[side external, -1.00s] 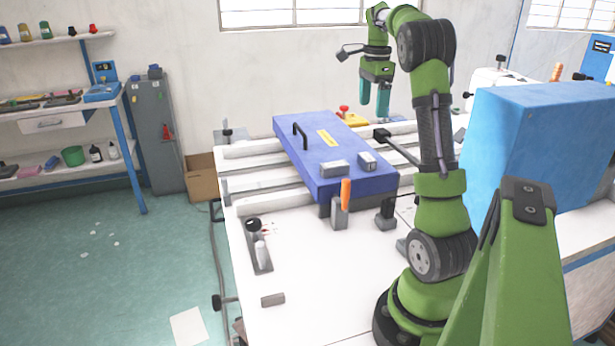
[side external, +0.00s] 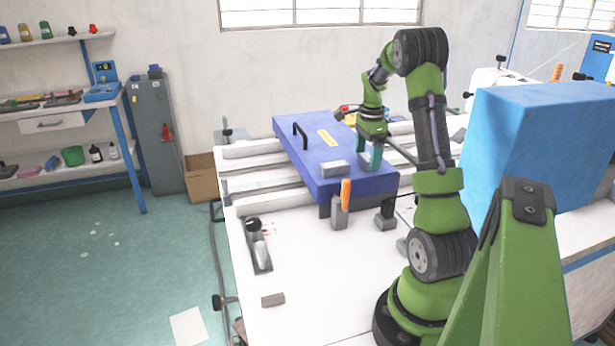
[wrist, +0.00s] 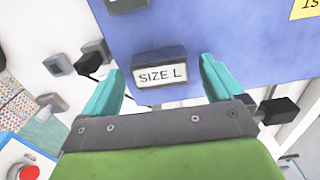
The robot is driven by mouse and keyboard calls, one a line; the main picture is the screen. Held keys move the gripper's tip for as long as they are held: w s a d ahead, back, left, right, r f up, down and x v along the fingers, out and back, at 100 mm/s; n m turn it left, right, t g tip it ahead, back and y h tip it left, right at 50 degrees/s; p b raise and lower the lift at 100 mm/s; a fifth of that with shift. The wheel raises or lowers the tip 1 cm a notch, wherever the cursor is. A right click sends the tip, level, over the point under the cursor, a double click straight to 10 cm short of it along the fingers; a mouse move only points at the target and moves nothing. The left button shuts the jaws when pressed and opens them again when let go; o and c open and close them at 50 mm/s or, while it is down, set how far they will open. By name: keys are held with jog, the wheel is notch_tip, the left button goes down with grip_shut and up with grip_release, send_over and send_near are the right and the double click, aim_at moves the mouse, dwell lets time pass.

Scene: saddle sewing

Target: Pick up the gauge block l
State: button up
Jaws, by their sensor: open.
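The gauge block l (wrist: 158,62) is a dark grey block with a white "SIZE L" label, lying on the blue fixture (wrist: 225,30). In the wrist view it sits between my gripper's (wrist: 162,76) two open teal fingers, with a gap on each side. In the side view my gripper (side external: 370,158) is lowered over the right end of the blue fixture (side external: 310,162) and mostly hides that block. A second grey block (side external: 335,169) lies to its left on the fixture, and a block edge (wrist: 125,4) shows at the top of the wrist view.
A black handle (side external: 299,133) stands up from the fixture, beside a yellow label (side external: 327,138). An orange-handled clamp (side external: 345,196) stands at the fixture's front edge. A large blue box (side external: 540,145) stands to the right. The white table (side external: 310,280) is mostly clear in front.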

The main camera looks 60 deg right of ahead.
jog(key=shift+f, duration=0.5)
jog(key=shift+c, duration=0.2)
jog(key=c, duration=1.5)
jog(key=shift+r, duration=0.15)
